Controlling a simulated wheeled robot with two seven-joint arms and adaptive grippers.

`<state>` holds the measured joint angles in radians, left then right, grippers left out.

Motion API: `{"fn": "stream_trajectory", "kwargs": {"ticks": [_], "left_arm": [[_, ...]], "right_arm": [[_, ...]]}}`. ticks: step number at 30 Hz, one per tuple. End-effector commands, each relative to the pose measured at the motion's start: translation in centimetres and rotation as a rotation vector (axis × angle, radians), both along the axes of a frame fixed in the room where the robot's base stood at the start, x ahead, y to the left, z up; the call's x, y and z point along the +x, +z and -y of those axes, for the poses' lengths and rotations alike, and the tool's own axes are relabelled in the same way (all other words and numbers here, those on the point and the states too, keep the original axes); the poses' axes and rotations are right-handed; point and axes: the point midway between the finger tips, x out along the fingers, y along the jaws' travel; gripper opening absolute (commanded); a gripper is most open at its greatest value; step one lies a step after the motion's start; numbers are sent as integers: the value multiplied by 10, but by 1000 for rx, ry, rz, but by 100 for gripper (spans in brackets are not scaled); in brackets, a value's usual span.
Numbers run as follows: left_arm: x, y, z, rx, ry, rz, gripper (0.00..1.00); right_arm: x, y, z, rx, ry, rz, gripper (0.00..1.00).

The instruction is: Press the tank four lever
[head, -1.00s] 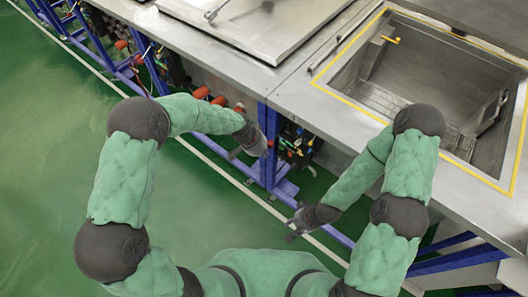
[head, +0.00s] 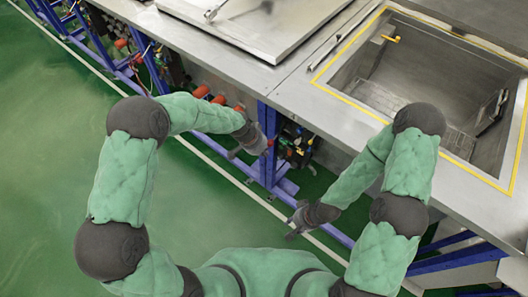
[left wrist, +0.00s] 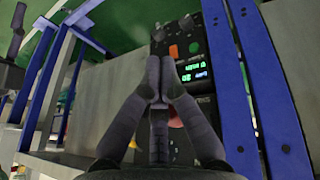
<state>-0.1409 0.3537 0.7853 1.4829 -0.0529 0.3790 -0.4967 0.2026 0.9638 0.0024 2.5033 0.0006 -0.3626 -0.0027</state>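My left gripper (left wrist: 160,88) is shut, its dark fingertips together in front of a black control box (left wrist: 198,35). The box has two green-lit displays (left wrist: 195,73), an orange-red patch and dark knobs. A reddish round part (left wrist: 176,120) shows partly behind the fingers. In the head view my left gripper (head: 250,152) is beside the blue post under the table edge, left of the box (head: 297,143). My right gripper (head: 296,227) hangs low in front of the table; its finger state is unclear. I cannot tell which part is the tank four lever.
An open steel tank (head: 385,75) with a yellow border is at the right. A steel lid (head: 255,25) covers the counter to its left. Blue posts (head: 267,140) and red cylinders (head: 201,92) are under the counter. The green floor (head: 50,190) at the left is clear.

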Motion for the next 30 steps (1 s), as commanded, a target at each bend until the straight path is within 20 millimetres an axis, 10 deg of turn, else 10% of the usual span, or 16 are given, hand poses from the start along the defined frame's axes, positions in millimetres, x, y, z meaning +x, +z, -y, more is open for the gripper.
{"fn": "stream_trajectory", "kwargs": {"ticks": [30], "left_arm": [[0,16,0,0,0,0,0]], "right_arm": [[0,10,0,0,0,0,36]]}}
